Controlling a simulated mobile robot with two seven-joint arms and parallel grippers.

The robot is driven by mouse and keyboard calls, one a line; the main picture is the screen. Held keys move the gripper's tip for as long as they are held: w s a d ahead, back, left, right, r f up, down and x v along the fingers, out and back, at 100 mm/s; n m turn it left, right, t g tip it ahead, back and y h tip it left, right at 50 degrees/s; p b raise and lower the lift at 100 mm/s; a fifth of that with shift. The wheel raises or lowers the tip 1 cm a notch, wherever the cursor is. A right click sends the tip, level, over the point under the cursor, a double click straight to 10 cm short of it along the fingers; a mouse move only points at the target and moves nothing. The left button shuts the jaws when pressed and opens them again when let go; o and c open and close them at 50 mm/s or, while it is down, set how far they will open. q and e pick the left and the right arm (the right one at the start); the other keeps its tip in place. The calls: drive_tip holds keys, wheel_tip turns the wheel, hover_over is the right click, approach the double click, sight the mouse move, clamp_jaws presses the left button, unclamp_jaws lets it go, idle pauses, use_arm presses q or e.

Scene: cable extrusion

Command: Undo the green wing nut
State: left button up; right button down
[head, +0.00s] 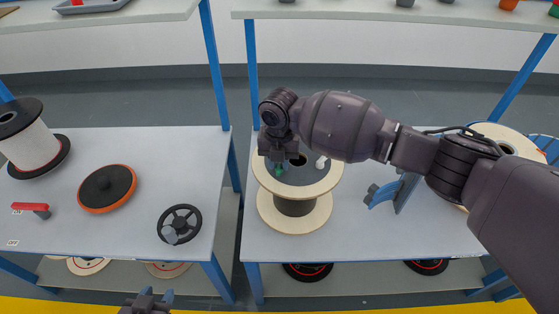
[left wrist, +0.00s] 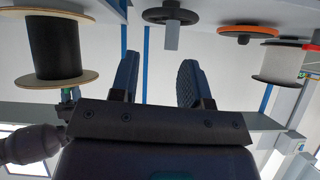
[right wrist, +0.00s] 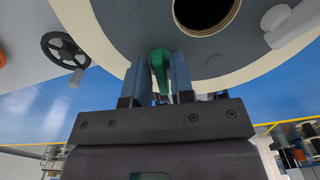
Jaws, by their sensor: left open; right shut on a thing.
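The green wing nut (head: 279,170) sits on the dark round plate on top of the wooden cable spool (head: 294,222). In the right wrist view the green wing nut (right wrist: 159,64) is upright between the two fingers. My right gripper (right wrist: 163,75) is shut on it, beside the spool's centre hole (right wrist: 205,12). Its shaft below the fingers is hidden. My left gripper (left wrist: 157,80) is open and empty. In the head view it shows at the bottom edge, in front of the left table and away from the spool.
A white wing nut (head: 321,162) sits on the same plate, right of the hole. A blue bracket (head: 383,194) stands right of the spool. The left table holds a black handwheel (head: 180,224), an orange-rimmed disc (head: 107,188) and a white spool (head: 32,146). A gap separates the tables.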

drive_tip(key=shift+n+b, duration=0.75)
drive_tip(key=shift+n, duration=1.65)
drive_tip(key=c, duration=1)
unclamp_jaws()
wheel_tip(320, 180, up, 11)
drive_tip(key=shift+f+p, duration=0.1)
drive_tip(key=shift+p, duration=0.55)
